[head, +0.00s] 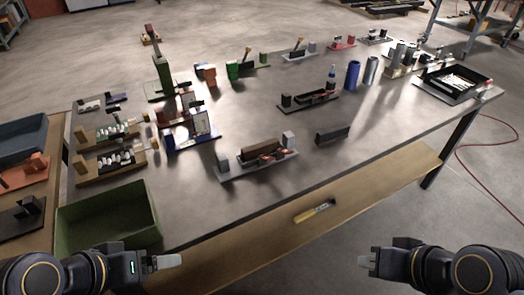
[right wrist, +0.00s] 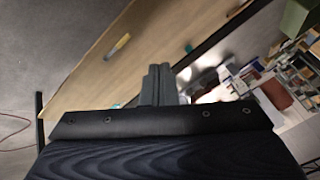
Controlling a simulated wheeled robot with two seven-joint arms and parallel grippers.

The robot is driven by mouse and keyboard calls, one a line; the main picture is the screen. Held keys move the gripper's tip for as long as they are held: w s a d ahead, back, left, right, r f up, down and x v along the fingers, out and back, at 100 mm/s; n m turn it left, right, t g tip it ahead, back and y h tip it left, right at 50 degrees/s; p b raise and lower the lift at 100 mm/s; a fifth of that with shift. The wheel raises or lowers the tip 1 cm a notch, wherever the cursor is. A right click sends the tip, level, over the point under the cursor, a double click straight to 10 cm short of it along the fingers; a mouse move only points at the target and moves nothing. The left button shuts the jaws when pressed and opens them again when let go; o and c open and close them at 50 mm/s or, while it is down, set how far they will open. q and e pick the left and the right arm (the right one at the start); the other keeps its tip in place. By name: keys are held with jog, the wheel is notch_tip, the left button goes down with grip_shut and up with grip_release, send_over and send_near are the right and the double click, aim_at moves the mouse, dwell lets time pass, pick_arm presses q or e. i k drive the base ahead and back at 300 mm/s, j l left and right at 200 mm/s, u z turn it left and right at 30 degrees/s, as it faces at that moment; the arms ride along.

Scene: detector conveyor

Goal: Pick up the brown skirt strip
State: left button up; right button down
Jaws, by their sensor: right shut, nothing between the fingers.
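A brown strip (head: 262,148), which looks like the brown skirt strip, lies in a light grey fixture (head: 232,172) near the middle of the table's front half. A brown piece (right wrist: 275,95) also shows at the right of the right wrist view. My right gripper (head: 367,261) is shut and empty, in front of the table and well apart from the strip. Its fingers (right wrist: 160,85) are together in the right wrist view. My left gripper (head: 168,261) is at the lower left, near the green bin, and its fingers look together with nothing held.
A dark strip-like block (head: 332,134) stands right of the fixture. A green bin (head: 108,214) is at the front left. A yellow-handled tool (head: 314,211) lies on the lower wooden shelf (head: 375,190). Other fixtures and blue cylinders (head: 352,74) stand farther back.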

aim_at(251, 152)
jog(key=i+l+u, duration=0.45)
jog(key=l+u, duration=0.15)
jog(key=i+l+u, duration=0.3)
jog(key=k+l, duration=0.05)
jog(key=k, duration=0.05)
